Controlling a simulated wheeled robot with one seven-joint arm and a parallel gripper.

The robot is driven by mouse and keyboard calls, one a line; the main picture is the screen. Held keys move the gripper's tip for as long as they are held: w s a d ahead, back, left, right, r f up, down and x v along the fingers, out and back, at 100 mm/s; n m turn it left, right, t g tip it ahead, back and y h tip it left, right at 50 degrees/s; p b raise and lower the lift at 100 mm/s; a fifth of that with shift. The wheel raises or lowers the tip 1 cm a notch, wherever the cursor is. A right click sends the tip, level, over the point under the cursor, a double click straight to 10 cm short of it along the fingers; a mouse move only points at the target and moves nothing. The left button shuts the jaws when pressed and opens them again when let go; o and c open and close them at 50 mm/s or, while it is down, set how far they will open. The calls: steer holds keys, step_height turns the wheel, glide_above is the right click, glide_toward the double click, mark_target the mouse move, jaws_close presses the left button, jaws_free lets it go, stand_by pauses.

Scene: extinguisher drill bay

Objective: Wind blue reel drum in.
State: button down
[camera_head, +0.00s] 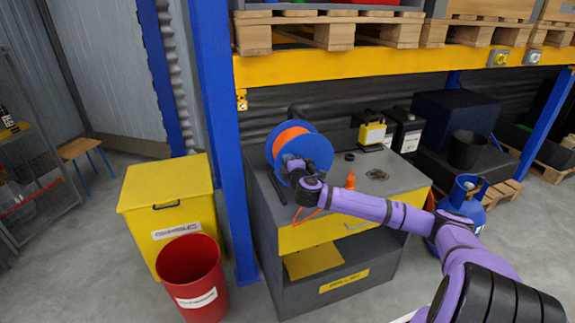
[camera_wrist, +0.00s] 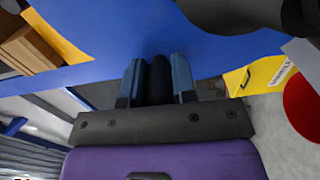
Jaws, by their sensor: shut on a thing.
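The blue reel drum (camera_head: 320,152) stands upright on the left of the grey workbench top, with orange hose (camera_head: 286,139) wound on it. My gripper (camera_head: 292,168) is at the near face of the drum and hides part of it. In the wrist view, my gripper (camera_wrist: 158,78) is shut on a black crank handle (camera_wrist: 160,88), which stands between its two fingers. The blue face of the drum (camera_wrist: 115,35) fills the view behind the fingers. A length of orange hose (camera_head: 306,216) hangs over the front edge of the bench.
The workbench (camera_head: 400,180) also bears an orange cone-shaped piece (camera_head: 350,181) and a yellow-and-black box (camera_head: 372,133). A blue upright post (camera_head: 225,150), a yellow bin (camera_head: 165,195) and a red bucket (camera_head: 190,272) stand to the left. A blue gas cylinder (camera_head: 466,202) stands right.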

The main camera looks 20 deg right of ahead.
steer(key=shift+a, duration=0.15)
steer(key=c, duration=0.9)
jaws_free()
steer(key=s, duration=1.1)
